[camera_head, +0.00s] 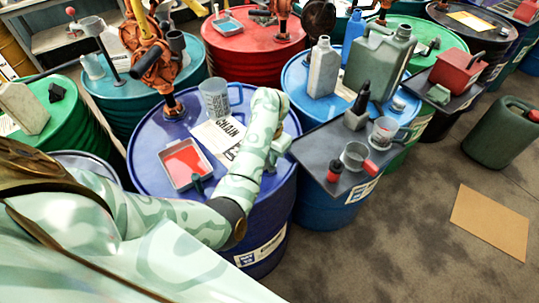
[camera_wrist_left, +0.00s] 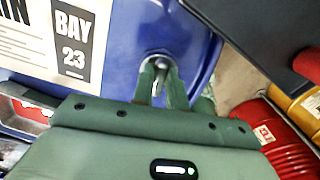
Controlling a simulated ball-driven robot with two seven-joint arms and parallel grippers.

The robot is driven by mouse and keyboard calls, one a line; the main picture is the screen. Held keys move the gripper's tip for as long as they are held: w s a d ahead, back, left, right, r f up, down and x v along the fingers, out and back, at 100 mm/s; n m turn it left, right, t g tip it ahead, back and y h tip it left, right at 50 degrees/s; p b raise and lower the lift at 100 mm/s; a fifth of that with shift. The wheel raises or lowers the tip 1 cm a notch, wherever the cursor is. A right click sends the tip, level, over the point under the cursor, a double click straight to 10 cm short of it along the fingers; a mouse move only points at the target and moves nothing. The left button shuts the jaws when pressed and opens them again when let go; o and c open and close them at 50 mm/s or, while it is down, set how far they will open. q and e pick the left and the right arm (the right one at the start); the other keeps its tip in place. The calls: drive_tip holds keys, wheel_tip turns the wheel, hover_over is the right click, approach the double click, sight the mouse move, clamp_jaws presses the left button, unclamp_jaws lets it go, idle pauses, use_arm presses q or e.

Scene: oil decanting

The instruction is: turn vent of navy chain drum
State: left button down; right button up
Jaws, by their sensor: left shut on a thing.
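The navy chain drum (camera_head: 150,150) stands in the middle of the head view, with a white CHAIN label (camera_head: 220,137) on its lid. In the left wrist view the blue lid (camera_wrist_left: 120,75) carries the BAY 23 print. My left gripper (camera_head: 279,150) is at the lid's right edge in the head view, largely hidden behind my own arm. In the left wrist view my left gripper (camera_wrist_left: 161,88) has its two fingers shut on the small metal vent (camera_wrist_left: 157,63), whose top shows between the fingertips. My right gripper is not in view.
A dark tray (camera_head: 318,146) with cups adjoins on the right. Cardboard (camera_head: 490,222) lies on open floor.

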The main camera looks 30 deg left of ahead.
use_arm(q)
drive_tip(key=m+p, duration=0.2)
drive_tip(key=m, duration=0.1)
drive_tip(key=shift+d+r+p, duration=0.2)
drive_tip(key=shift+p, duration=0.1)
drive_tip(key=m+p, duration=0.2)
drive_tip(key=m, duration=0.1)
drive_tip(key=m+p, duration=0.1)
drive_tip(key=m, duration=0.1)
drive_tip(key=shift+s+d+m+p, duration=0.15)
drive_tip(key=shift+s+m+p, duration=0.05)
drive_tip(key=shift+m+p, duration=0.2)
drive_tip(key=m+p, duration=0.2)
drive_tip(key=m, duration=0.2)
drive_tip(key=shift+s+f+m+p, duration=0.1)
drive_tip(key=shift+s+m+p, duration=0.05)
drive_tip(key=shift+m+p, duration=0.2)
drive_tip(key=m+p, duration=0.1)
drive_tip(key=m, duration=0.1)
drive_tip(key=m+p, duration=0.1)
drive_tip(key=m, duration=0.1)
drive_tip(key=shift+s+d+f, duration=0.1)
drive_tip(key=shift+s, duration=0.05)
drive_tip(key=shift+f+m, duration=0.1)
drive_tip(key=shift+m, duration=0.15)
drive_tip(key=c, duration=1.4)
unclamp_jaws()
